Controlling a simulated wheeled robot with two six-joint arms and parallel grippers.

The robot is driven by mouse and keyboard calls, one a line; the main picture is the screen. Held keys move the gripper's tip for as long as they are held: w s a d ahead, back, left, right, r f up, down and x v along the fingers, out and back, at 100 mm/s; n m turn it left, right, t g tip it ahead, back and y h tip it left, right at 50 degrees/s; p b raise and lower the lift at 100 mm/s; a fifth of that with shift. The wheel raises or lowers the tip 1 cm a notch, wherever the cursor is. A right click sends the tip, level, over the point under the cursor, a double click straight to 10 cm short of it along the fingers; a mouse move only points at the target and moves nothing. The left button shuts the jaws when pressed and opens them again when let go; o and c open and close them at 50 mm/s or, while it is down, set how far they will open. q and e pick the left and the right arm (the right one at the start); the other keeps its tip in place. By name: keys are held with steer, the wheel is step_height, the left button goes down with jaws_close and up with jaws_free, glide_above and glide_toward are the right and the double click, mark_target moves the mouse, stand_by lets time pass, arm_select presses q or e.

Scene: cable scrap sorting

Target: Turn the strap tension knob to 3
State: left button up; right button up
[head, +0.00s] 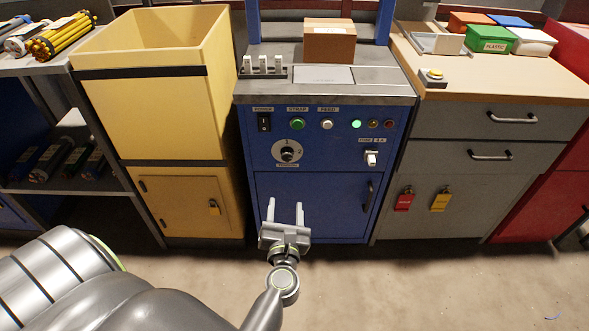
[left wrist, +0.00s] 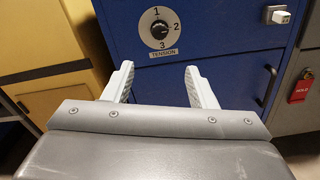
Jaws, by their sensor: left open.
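The tension knob (head: 288,152) is a black knob on a round white dial, on the blue front of the strapping machine (head: 335,190). In the left wrist view the knob (left wrist: 160,29) shows with 1 above it, 2 to its right and 3 below, over a TENSION label. Which number it points at is too small to tell. My left gripper (head: 285,208) is open and empty, in front of the machine's lower door and below the knob. In the left wrist view its fingers (left wrist: 159,70) point up toward the panel, below the dial and apart from it.
Around the dial are a power switch (head: 264,123), a green strap button (head: 297,124), a white feed button (head: 327,125) and a fuse switch (head: 371,158). A yellow bin (head: 150,120) stands left and a grey cabinet (head: 470,125) right. The floor in front is clear.

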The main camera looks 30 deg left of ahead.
mark_target(287, 158)
arm_select(q)
steer(key=x, duration=1.7)
steer(key=shift+w, duration=0.1)
steer(key=c, duration=1)
